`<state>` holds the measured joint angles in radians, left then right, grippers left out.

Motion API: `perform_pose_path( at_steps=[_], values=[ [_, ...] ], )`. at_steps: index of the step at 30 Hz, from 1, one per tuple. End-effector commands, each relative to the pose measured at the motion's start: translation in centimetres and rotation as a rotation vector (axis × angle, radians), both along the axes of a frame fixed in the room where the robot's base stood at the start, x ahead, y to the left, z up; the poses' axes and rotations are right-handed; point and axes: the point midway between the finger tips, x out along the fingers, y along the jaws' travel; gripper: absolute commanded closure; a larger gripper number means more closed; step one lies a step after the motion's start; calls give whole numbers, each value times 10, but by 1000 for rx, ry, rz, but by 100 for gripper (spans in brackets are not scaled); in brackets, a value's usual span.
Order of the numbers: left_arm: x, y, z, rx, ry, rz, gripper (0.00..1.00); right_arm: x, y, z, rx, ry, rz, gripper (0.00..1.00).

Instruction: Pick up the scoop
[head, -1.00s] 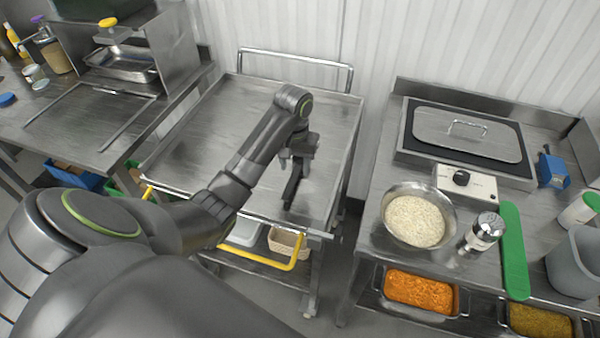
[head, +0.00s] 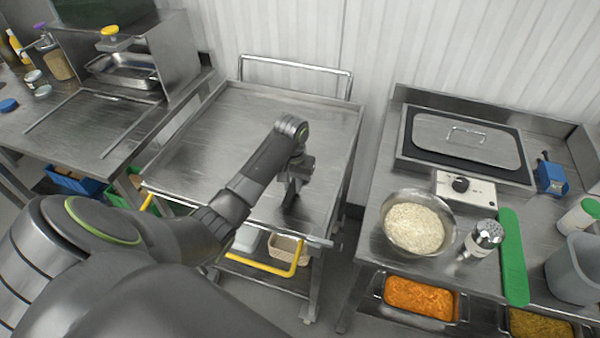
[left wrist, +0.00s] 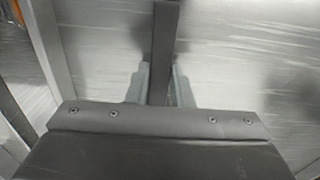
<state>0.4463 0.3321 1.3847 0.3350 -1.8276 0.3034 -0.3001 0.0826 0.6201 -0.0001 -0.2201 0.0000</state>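I cannot make out a scoop in either view. My left gripper (head: 290,195) is over the steel cart top (head: 215,135), pointing down, and is partly hidden behind my own wrist. In the left wrist view, a dark straight bar (left wrist: 163,50) runs up between two grey-green finger parts of the left gripper (left wrist: 160,85). I cannot tell whether this bar is part of the gripper or something held. A metal bowl of white rice (head: 415,224) stands on the right counter, well to the right of my left gripper. My right gripper is not in view.
A metal shaker (head: 482,240), a green flat strip (head: 513,256), a control box (head: 464,188) and a lidded pan (head: 467,140) crowd the right counter. An orange-filled tray (head: 420,299) is below. The cart top is otherwise clear. A left counter (head: 95,125) holds a tray and bottles.

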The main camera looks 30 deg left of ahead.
Motion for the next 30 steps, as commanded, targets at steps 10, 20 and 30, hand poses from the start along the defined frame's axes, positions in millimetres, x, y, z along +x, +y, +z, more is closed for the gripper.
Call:
perform_pose_path(
  at_steps=[10,20,30],
  values=[
    [0,0,0,0,-1,0,100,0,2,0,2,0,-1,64],
    [2,1,41,2,-9,-1,100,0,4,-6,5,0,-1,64],
    [0,0,96,0,0,1,100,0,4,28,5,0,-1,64]
  ],
)
